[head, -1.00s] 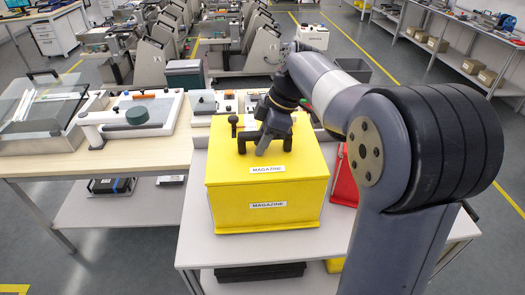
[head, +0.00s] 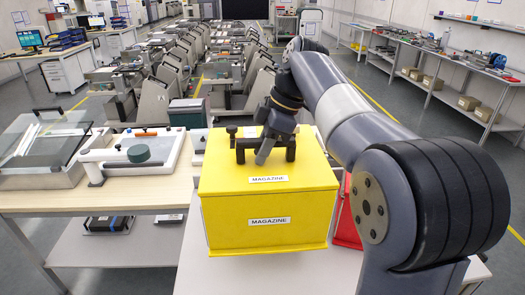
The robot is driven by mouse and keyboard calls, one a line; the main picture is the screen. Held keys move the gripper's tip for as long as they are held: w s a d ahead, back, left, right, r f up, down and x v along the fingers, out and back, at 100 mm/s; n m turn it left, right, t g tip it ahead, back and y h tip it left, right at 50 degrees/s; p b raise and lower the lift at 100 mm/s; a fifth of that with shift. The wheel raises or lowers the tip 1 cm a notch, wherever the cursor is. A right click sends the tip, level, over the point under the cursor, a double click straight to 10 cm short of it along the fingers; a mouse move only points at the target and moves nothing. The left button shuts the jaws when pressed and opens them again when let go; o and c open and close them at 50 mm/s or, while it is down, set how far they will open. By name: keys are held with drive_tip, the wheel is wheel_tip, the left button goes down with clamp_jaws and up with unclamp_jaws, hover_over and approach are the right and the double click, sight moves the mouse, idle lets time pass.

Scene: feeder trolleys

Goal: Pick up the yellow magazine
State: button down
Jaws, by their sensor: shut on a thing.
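The yellow magazine (head: 225,220) is a large box with white labels reading MAGAZINE on its lid and front. It is in the middle of the head view, above the light trolley top (head: 200,270). Its underside seems raised a little off that top. My gripper (head: 264,150) is over the lid and shut on the black handle (head: 282,146). The fingertips are partly hidden by the handle and the gripper body.
A wooden bench (head: 140,199) with a white device and a glass-lidded case (head: 40,150) is at left. Feeder machines fill the back. Floor aisles lie on both sides.

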drive_tip(key=shift+r, duration=0.25)
drive_tip(key=shift+r+p, duration=3.4)
drive_tip(key=shift+r, duration=0.05)
drive_tip(key=shift+s+f+b, duration=0.15)
drive_tip(key=shift+s+b, duration=0.2)
drive_tip(key=shift+s, duration=0.05)
drive_tip(key=s+d+b, duration=0.3)
drive_tip(key=s+b, duration=0.2)
drive_tip(key=s, duration=0.9)
